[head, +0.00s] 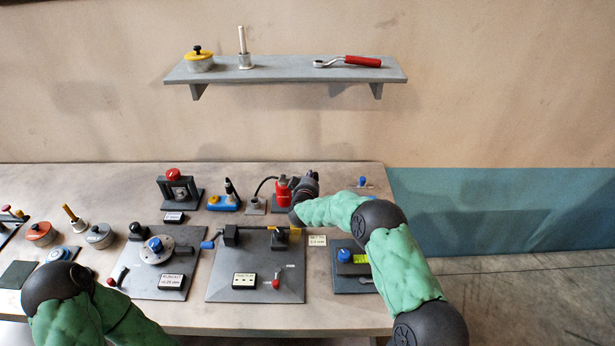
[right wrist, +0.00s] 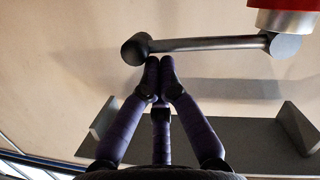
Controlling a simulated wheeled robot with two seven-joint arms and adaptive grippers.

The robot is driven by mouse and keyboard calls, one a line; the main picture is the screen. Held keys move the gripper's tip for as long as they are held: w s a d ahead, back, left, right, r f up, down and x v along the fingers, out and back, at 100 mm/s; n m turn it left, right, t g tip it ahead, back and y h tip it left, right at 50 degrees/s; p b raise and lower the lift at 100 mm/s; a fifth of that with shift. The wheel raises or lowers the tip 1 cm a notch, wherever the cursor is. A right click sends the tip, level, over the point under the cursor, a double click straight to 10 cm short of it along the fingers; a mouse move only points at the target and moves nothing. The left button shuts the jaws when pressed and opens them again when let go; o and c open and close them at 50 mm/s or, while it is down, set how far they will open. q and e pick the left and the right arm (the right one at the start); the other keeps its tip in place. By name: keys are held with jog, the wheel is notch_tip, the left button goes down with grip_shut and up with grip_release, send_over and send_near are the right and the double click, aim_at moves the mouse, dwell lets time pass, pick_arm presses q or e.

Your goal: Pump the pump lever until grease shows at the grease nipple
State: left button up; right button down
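The red grease pump (head: 282,189) stands at the back of the bench in the head view. A black hose (head: 262,183) runs from it to a small block (head: 255,206) on its left. The nipple and any grease are too small to make out. In the right wrist view, the grey pump lever (right wrist: 210,43) runs from the red-topped pump body (right wrist: 285,18) to a dark round end (right wrist: 135,49). My right gripper (right wrist: 160,64) has its fingertips together just below that end; contact is unclear. My left arm shows at bottom left, but its gripper is out of view.
A blue-based device (head: 224,203) and a red-topped press (head: 174,185) stand left of the pump. A grey plate (head: 225,285) with fixtures lies in front. A wall shelf (head: 290,75) holds a yellow-lidded pot (head: 200,62) and a red-handled ratchet (head: 350,61).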

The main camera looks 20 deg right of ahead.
pick_arm(q)
jog(key=shift+f, duration=0.25)
pick_arm(e)
jog(key=shift+d+f, duration=0.15)
jog(key=shift+f, duration=0.3)
jog(key=shift+s, duration=0.1)
